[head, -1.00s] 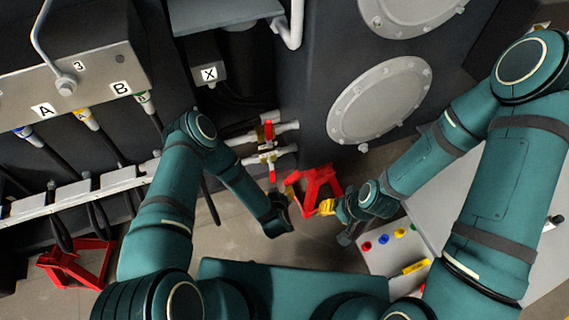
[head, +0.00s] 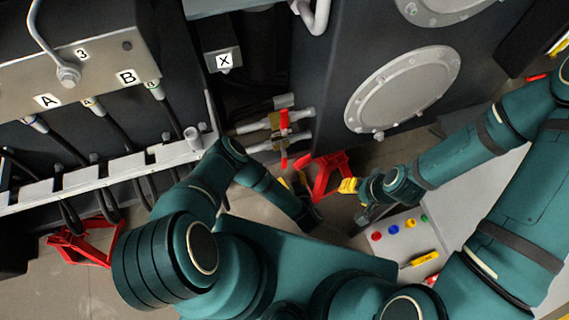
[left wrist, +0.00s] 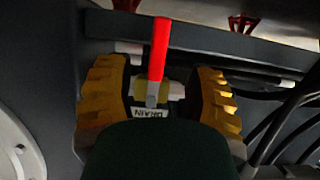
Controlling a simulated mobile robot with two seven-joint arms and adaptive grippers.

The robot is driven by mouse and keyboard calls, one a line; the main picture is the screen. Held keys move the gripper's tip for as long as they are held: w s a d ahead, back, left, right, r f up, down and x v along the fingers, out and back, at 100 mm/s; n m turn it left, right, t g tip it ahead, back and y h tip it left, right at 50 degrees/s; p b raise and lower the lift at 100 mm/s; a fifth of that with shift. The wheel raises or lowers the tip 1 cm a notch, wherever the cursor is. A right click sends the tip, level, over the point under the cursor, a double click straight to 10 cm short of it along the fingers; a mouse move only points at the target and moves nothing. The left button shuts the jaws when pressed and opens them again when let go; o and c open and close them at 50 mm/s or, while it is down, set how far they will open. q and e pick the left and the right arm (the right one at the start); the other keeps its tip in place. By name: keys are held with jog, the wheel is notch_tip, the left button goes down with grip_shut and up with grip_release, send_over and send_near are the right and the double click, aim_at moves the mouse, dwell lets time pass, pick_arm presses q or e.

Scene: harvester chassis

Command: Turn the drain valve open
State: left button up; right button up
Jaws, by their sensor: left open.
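A red stand (head: 329,177) is on the floor close to both grippers. Another red stand (head: 82,245) is at lower left. A pale panel with coloured buttons (head: 396,228) is at lower right. Dark hoses (left wrist: 290,115) hang right of the left gripper.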

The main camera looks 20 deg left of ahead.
aim_at(285, 165)
pick_arm(q)
jog(key=b+x, duration=0.1)
jog(key=x, duration=0.7)
jog(key=shift+w+a+f, duration=0.15)
jog(key=shift+w, duration=0.2)
grip_shut()
